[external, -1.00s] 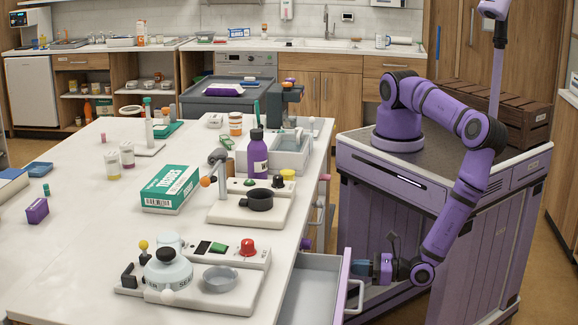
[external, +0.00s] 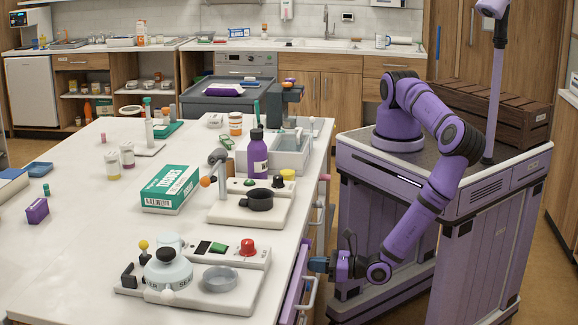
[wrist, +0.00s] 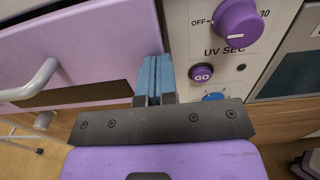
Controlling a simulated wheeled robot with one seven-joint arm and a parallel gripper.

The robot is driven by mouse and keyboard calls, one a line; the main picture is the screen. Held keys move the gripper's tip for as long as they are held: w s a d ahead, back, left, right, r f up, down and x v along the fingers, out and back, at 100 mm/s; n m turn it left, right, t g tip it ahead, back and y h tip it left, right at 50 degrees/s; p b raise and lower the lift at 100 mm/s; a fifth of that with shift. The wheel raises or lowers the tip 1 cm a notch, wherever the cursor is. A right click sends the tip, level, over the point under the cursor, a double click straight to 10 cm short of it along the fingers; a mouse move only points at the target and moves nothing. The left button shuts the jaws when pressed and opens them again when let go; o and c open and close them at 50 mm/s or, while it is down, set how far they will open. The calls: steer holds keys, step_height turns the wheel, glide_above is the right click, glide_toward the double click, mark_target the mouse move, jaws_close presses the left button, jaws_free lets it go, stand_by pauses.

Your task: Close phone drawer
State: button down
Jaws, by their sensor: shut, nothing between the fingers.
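The lilac drawer front (external: 297,278) is at the right side of the white bench, at or close to its face; a small remaining gap cannot be judged. Its pale bar handle (external: 309,294) sticks out to the right. In the wrist view the drawer front (wrist: 95,45) fills the upper left, with the handle (wrist: 28,84) at the left. My gripper (external: 316,264) is shut and empty. Its blue fingertips (wrist: 153,62) are at the right edge of the drawer front, touching or very near it. The drawer's inside is hidden.
Right of the drawer front, the wrist view shows a panel with a purple UV SEC knob (wrist: 238,20) and a purple GO button (wrist: 202,73). More handles (external: 317,225) stick out along the bench side. Floor is open between bench and my base.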

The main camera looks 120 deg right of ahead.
steer(key=v, duration=1.4)
glide_toward(306, 271)
steer(key=x, duration=0.5)
steer(key=f+x, duration=0.1)
steer(key=x, duration=0.1)
steer(key=shift+s+d, duration=0.15)
steer(key=shift+d, duration=0.35)
steer(key=x, duration=0.3)
steer(key=shift+d, duration=0.1)
steer(key=shift+w+d+r, duration=0.1)
steer(key=shift+w+d, duration=0.2)
steer(key=shift+w, duration=0.1)
steer(key=shift+d, duration=0.1)
